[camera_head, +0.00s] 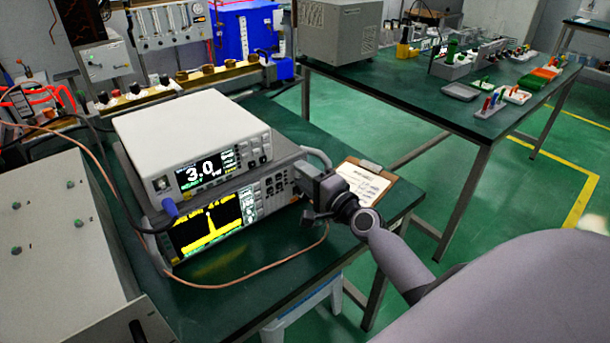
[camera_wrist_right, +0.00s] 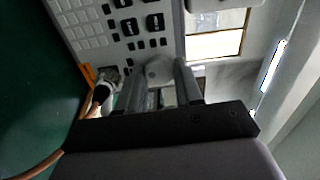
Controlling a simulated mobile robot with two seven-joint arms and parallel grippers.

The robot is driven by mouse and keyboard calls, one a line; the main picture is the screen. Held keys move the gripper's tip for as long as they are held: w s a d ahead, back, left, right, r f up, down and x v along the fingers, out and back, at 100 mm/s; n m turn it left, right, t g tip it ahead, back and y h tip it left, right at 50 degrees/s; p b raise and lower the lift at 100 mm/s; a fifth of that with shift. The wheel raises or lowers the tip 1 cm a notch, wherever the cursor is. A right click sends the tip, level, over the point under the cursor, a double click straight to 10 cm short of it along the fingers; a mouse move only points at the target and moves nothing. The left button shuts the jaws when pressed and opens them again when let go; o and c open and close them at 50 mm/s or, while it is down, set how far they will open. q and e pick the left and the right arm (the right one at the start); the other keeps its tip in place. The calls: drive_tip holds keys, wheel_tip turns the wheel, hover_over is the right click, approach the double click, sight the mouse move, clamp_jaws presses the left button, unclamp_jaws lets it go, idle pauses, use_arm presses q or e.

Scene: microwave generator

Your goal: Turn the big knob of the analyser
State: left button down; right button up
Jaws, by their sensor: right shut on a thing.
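The analyser (camera_head: 207,227) is the lower instrument on the near bench, with a yellow trace on its dark screen and keys at its right. My right gripper (camera_head: 308,203) is at the right end of its front face. In the right wrist view its two fingers (camera_wrist_right: 158,82) are shut on the sides of the big round grey knob (camera_wrist_right: 158,68), below the analyser's dark keys. The gripper hides the knob in the head view. My left gripper is in neither view.
A white power meter (camera_head: 195,140) reading 3.0 sits on the analyser. A copper cable (camera_head: 255,272) loops across the green bench in front, ending near the gripper. A clipboard (camera_head: 365,185) lies just right. A pale box (camera_head: 60,245) stands at the left.

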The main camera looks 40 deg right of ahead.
drive_tip(key=shift+m, duration=1.7)
drive_tip(key=o, duration=0.8)
drive_tip(key=shift+c, duration=0.2)
drive_tip(key=shift+s, duration=0.15)
drive_tip(key=s, duration=0.7)
drive_tip(key=shift+d, duration=0.3)
